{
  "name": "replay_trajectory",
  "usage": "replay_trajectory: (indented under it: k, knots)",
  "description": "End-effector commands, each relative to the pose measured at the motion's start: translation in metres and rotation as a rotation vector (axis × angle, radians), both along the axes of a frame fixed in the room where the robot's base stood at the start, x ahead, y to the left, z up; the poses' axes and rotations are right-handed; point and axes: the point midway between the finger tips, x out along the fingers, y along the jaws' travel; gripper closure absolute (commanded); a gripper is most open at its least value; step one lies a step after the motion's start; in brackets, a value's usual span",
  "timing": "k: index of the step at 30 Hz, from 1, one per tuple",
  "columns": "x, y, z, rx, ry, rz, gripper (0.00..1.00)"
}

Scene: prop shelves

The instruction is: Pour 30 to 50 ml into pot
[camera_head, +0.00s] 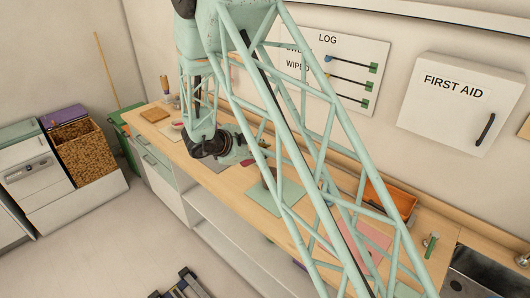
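My arm's mint lattice crosses the view and covers much of the wooden counter (222,183). My gripper (252,153) is at the dark wrist joint, low over the middle of the counter and partly behind the lattice. I cannot tell whether its fingers are open or shut, or whether they hold anything. A small brownish object (269,178) stands on or by a pale green mat (264,198), just below and right of my gripper. I cannot tell whether it is the pot. No pouring vessel or liquid can be made out.
An orange tray (401,203) sits at the back of the counter. A pink mat (374,240), a small green-ended item (431,241) and a sink (484,271) are to the right. A wooden board (154,114) lies at the far left end.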

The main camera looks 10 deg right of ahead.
Motion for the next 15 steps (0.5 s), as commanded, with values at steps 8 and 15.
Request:
replay_trajectory:
  k: [8, 15]
  knots:
    - [-0.0001, -0.0008, -0.0050, 0.040, -0.019, 0.001, 1.00]
    - [-0.0001, -0.0012, -0.0081, 0.074, -0.035, 0.000, 1.00]
